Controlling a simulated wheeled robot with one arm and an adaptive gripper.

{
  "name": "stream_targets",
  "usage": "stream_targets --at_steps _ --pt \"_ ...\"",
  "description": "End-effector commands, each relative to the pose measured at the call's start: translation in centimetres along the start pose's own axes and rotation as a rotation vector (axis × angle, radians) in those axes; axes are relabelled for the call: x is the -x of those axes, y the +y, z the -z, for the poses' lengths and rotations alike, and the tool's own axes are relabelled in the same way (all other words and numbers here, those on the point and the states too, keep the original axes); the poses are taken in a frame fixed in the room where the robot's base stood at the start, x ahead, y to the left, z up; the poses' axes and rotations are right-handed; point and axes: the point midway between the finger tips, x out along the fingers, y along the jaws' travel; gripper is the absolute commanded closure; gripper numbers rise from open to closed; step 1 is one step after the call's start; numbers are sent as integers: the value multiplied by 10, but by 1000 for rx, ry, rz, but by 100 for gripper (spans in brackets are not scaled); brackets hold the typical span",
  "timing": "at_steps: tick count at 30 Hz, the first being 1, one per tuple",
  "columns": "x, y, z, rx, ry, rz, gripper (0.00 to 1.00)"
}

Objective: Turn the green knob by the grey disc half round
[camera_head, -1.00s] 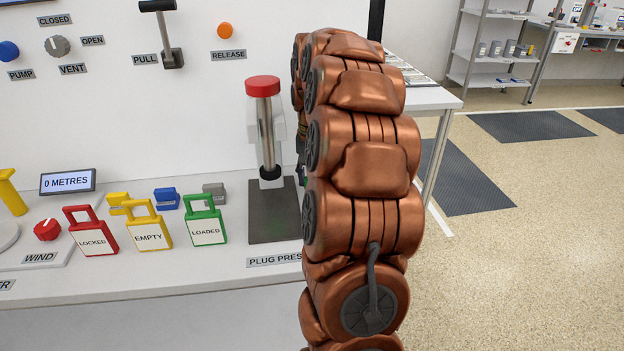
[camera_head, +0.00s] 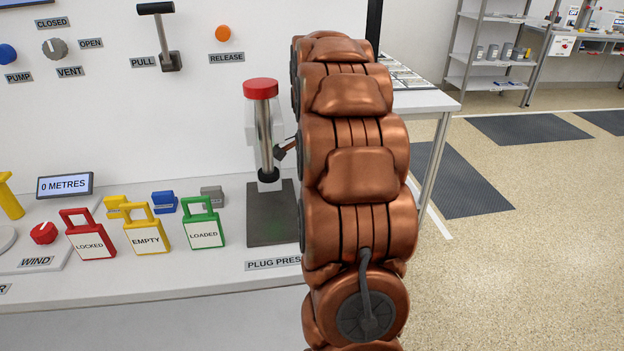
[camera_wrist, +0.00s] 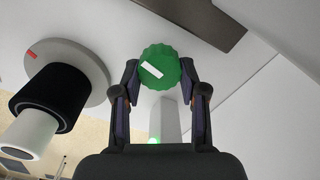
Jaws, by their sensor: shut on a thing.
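The green knob (camera_wrist: 160,65) with a scalloped rim and a white mark shows in the wrist view. The mark slants slightly, lower at its right end. My gripper (camera_wrist: 159,72) is shut on the knob, one finger on each side of its rim. The grey disc (camera_wrist: 75,52) is to the left of the knob, with a small red mark on it and a black and white cylinder in front. In the head view the knob and disc are not visible, and my copper-coloured arm hides most of that area.
In the head view a plug press with a red cap (camera_head: 260,88) stands close to the left of my arm. Red, yellow and green tags (camera_head: 205,232) stand on the bench left of it. A side table (camera_head: 425,101) is behind my arm. Open floor lies to the right.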

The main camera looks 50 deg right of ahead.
Motion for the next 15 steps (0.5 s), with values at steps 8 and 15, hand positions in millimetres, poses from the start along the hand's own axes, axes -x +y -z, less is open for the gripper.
stream_targets --at_steps 8,15 --pt "1 0 1 -50 4 2 93" --pt "1 0 1 -53 4 2 93"
